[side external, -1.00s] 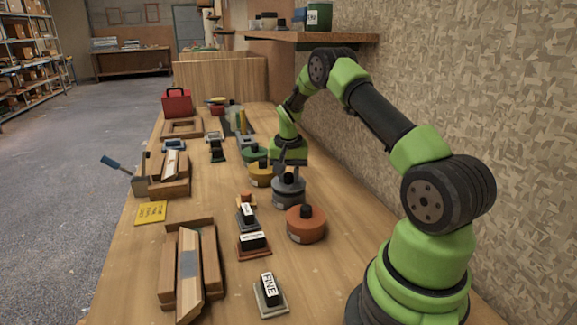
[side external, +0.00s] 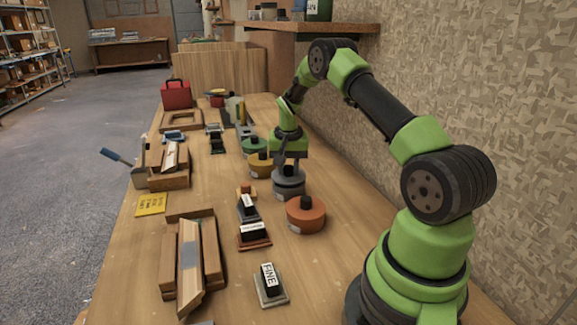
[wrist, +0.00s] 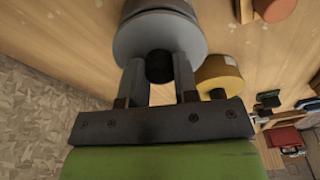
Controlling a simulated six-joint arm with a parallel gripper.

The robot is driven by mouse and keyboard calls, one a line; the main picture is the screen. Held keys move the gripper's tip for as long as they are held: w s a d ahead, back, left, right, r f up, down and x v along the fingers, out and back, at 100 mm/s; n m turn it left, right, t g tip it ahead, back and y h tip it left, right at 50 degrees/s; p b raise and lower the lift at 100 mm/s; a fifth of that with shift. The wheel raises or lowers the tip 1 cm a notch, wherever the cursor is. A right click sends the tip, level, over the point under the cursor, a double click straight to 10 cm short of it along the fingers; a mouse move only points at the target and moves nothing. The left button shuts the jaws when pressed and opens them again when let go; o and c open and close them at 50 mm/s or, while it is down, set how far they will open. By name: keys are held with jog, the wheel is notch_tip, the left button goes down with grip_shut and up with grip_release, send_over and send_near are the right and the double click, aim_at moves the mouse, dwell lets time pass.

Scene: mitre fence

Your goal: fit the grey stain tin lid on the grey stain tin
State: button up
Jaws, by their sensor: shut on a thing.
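My gripper (side external: 289,163) points down, its two fingers shut on the black knob of the grey stain tin lid. In the wrist view the knob (wrist: 159,66) sits between the fingertips, and the grey lid (wrist: 160,32) spreads beyond it. In the side external view the grey lid (side external: 290,173) is directly over the grey stain tin (side external: 288,190), lined up closely with it. The tin stands upright on the bench and its top is hidden by the lid. I cannot tell whether the lid is fully seated or slightly above the rim.
An orange tin (side external: 306,216) stands close in front of the grey tin. Several sanding blocks (side external: 255,236) and wooden pieces (side external: 190,260) lie to the left. The wall is on the right.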

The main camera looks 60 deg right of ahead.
jog(key=shift+f, duration=0.15)
jog(key=shift+f, duration=0.35)
jog(key=shift+f, duration=0.15)
jog(key=o, duration=1)
